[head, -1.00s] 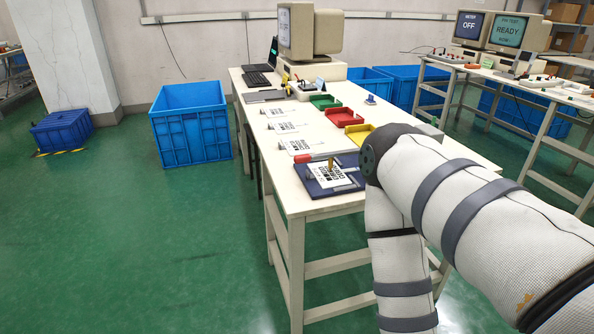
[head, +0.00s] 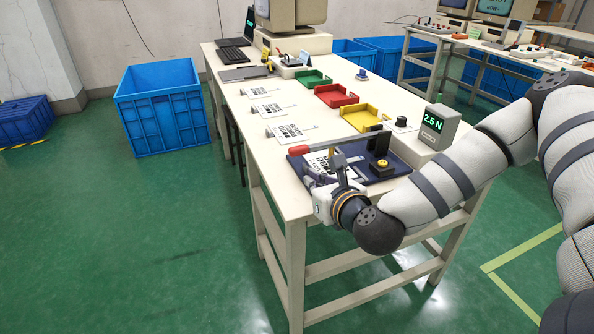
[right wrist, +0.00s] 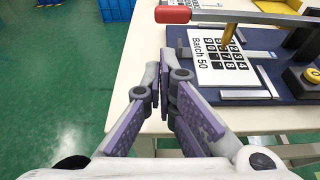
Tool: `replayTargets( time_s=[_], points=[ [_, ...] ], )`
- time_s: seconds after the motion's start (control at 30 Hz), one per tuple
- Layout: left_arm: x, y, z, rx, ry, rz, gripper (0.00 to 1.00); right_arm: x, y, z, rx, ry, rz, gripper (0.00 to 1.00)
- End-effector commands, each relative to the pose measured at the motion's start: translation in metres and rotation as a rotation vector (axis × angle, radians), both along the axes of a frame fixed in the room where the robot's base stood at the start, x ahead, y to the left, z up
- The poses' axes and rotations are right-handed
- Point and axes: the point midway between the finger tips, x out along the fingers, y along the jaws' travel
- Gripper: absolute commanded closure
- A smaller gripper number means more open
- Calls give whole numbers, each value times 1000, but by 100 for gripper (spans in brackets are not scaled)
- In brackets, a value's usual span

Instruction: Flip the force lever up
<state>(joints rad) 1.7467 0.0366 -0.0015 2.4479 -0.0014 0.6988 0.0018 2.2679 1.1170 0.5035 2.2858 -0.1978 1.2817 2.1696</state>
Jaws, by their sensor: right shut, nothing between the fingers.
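The force lever has a red handle (head: 299,150) and a grey bar lying nearly level over a navy fixture (head: 384,178). The handle also shows at the top of the right wrist view (right wrist: 172,14). A brass probe (right wrist: 228,36) under the bar reaches down to the keypad film (right wrist: 207,62) marked "Batch 50"; whether it touches is unclear. My right gripper (head: 314,178) is at the fixture's near left corner, in front of and apart from the red handle. Its purple fingers (right wrist: 163,75) are shut and empty. My left gripper is not in view.
A grey meter (head: 433,127) reads 2.5 N behind the fixture. Yellow (head: 363,117), red (head: 335,96) and green (head: 312,79) trays and several films lie farther back. A yellow knob (right wrist: 311,76) is on the fixture's right. Free floor lies left of the table.

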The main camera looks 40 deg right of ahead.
Motion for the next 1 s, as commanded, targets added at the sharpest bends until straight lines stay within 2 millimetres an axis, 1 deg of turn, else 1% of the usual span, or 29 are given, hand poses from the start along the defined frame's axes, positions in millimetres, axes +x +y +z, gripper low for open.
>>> replayTargets(
  time_s=[0.3, 0.4, 0.5, 0.63, 1.0],
  points=[
    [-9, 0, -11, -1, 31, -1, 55, 56, -13, -24, -5, 4, 1, 100],
    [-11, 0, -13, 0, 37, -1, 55, 70, -17, -29, -4, 5, 1, 100],
    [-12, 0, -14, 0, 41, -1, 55, 79, -19, -32, -3, 5, 1, 100],
    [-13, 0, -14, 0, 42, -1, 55, 85, -20, -32, -2, 4, 2, 100],
    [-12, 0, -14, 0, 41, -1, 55, 86, -20, -30, 3, 1, 1, 100]
  ],
)
